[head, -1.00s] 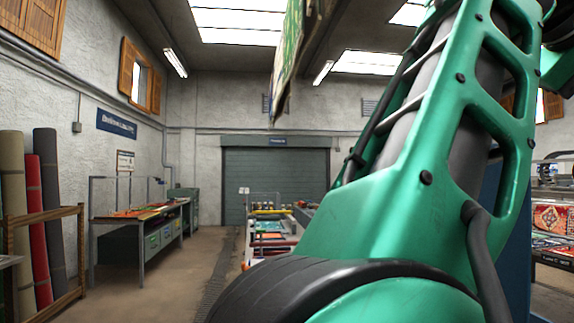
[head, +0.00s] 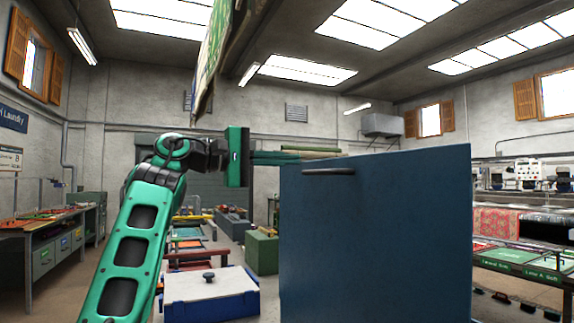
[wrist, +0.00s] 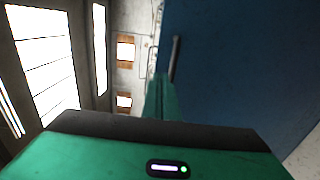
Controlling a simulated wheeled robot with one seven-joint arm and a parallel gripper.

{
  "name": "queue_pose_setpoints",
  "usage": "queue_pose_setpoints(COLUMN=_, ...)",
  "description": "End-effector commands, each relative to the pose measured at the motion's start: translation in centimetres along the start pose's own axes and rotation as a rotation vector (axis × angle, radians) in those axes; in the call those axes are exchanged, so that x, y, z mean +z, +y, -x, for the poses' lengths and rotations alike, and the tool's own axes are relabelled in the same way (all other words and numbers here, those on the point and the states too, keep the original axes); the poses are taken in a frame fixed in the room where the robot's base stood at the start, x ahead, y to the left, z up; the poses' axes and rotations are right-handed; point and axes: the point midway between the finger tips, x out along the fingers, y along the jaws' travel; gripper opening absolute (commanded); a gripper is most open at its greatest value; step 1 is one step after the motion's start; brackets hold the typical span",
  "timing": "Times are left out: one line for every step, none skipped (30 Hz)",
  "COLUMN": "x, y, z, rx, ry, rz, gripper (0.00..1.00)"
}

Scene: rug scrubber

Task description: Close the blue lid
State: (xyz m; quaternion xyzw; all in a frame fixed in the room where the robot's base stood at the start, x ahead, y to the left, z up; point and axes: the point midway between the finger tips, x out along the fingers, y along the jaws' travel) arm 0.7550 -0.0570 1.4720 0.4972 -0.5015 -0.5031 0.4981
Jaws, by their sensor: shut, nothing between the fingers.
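A large dark blue panel, the blue lid (head: 378,240), stands upright in the head view, its broad face towards the camera. A dark bar handle (head: 328,171) sits near its top left. My gripper (head: 338,154) reaches in from the left, its shut, empty fingers along the lid's top edge. The lid partly hides the fingers, so they are on its far side; I cannot tell whether they touch it. In the wrist view the lid (wrist: 250,65) fills the right side, with the handle (wrist: 175,58) just beyond my gripper (wrist: 160,90). The lid's hinge is out of view.
A blue box with a white top and dark knob (head: 209,277) stands low at left of the lid. A green box (head: 262,252) is behind it. A workbench (head: 45,235) lines the left wall; rug machinery (head: 510,220) stands at right.

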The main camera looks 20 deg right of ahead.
Motion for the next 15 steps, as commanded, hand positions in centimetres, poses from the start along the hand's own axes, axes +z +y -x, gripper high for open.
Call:
queue_pose_setpoints(x=0.1, y=-0.1, z=-0.8, rx=-0.004, ry=0.000, rz=-0.001, gripper=0.00)
queue_pose_setpoints(x=0.1, y=0.0, z=-1.3, rx=-0.002, ry=0.001, rz=-0.001, gripper=0.00)
queue_pose_setpoints(x=0.1, y=0.0, z=-2.0, rx=-0.003, ry=0.002, rz=-0.001, gripper=0.00)
queue_pose_setpoints(x=0.1, y=-0.1, z=-2.5, rx=-0.003, ry=0.002, rz=0.000, gripper=0.00)
queue_pose_setpoints(x=0.0, y=-0.1, z=-3.0, rx=-0.003, ry=0.003, rz=0.001, gripper=0.00)
queue_pose_setpoints(x=0.0, y=0.0, z=-3.7, rx=-0.003, ry=0.004, rz=0.000, gripper=0.00)
queue_pose_setpoints(x=0.0, y=0.0, z=-4.3, rx=-0.003, ry=0.005, rz=-0.001, gripper=0.00)
queue_pose_setpoints(x=0.1, y=0.0, z=-4.8, rx=-0.003, ry=0.004, rz=-0.002, gripper=0.00)
queue_pose_setpoints(x=0.0, y=0.0, z=-5.5, rx=-0.003, ry=0.005, rz=-0.002, gripper=0.00)
queue_pose_setpoints(x=0.0, y=0.0, z=-6.1, rx=-0.002, ry=0.005, rz=-0.001, gripper=0.00)
queue_pose_setpoints(x=0.0, y=0.0, z=-6.6, rx=-0.003, ry=0.006, rz=-0.001, gripper=0.00)
queue_pose_setpoints(x=0.0, y=0.0, z=-7.2, rx=-0.002, ry=0.006, rz=-0.001, gripper=0.00)
queue_pose_setpoints(x=0.0, y=0.0, z=-7.7, rx=-0.003, ry=0.005, rz=-0.002, gripper=0.00)
queue_pose_setpoints(x=0.1, y=0.0, z=-8.2, rx=-0.003, ry=0.005, rz=-0.002, gripper=0.00)
queue_pose_setpoints(x=0.0, y=0.0, z=-8.7, rx=-0.002, ry=0.006, rz=-0.002, gripper=0.00)
